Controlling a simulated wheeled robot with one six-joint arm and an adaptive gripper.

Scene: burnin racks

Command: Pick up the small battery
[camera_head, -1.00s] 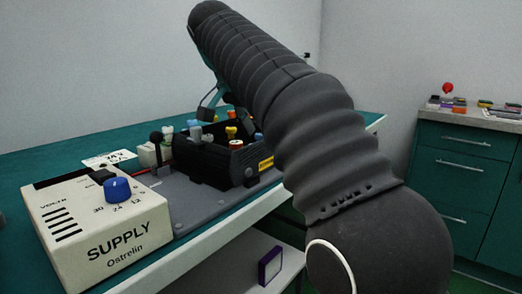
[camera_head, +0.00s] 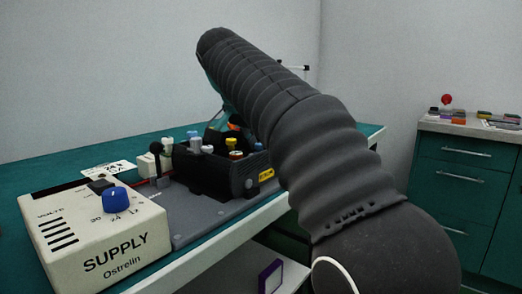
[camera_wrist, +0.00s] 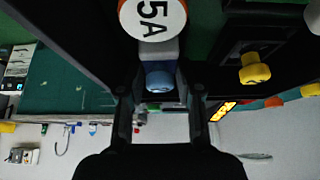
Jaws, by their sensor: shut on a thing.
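In the wrist view my gripper (camera_wrist: 160,95) has its two dark fingers on either side of a grey piece with a blue end (camera_wrist: 160,79), and is shut on it. I cannot tell whether this piece is the small battery. A round white label marked 5A with an orange rim (camera_wrist: 152,18) shows just beyond it; I cannot tell whether they are joined. In the head view my arm hides most of the gripper, over the far side of a black open box (camera_head: 205,178). Blue, grey and yellow-topped pieces stand in that box.
A cream SUPPLY unit (camera_head: 100,240) with a blue knob stands at the bench's left front. The black box sits on a grey plate (camera_head: 190,225). A yellow-capped piece (camera_wrist: 255,68) is close beside my right finger. A cabinet (camera_head: 465,180) stands at right.

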